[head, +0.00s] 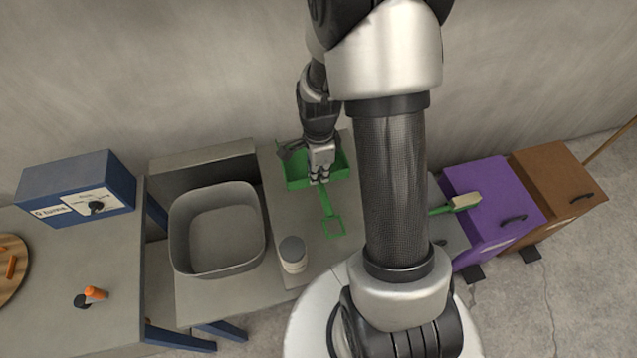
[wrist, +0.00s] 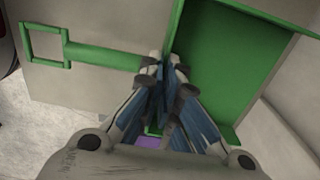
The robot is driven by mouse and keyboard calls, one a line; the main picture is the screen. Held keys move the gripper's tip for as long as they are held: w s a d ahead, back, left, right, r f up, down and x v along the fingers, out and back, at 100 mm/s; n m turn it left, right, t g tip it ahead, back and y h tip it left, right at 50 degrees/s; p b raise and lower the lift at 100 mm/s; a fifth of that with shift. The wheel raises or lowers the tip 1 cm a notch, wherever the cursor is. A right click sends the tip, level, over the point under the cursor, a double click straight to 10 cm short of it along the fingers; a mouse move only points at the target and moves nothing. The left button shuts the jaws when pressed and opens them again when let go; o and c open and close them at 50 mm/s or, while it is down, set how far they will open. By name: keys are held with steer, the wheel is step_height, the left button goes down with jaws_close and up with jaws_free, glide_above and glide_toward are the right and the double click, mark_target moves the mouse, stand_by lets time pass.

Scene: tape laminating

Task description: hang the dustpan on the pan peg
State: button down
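The green dustpan (head: 296,178) lies on the grey table at the back, its handle (head: 327,205) with a square loop end pointing toward the front. In the wrist view, the pan (wrist: 222,70) is on the right and the loop handle (wrist: 105,56) on the left. My gripper (head: 319,180) is over the pan's handle-side wall. Its fingers (wrist: 166,68) are close together there, seemingly pinching that wall; the contact is partly hidden by the fingers. I cannot make out the pan peg in either view.
A green-handled brush (head: 464,202) is at right, by the purple cabinet (head: 492,185). A brown cabinet (head: 548,172) stands beyond. A blue box (head: 65,180) sits on the left table.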

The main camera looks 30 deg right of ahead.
steer(key=shift+f+b, duration=0.5)
steer(key=shift+f, duration=1.35)
steer(key=shift+f, duration=0.2)
steer(key=c, duration=2.3)
jaws_free()
steer(key=shift+f, duration=0.15)
steer(key=o, duration=0.5)
steer(key=shift+r, duration=0.2)
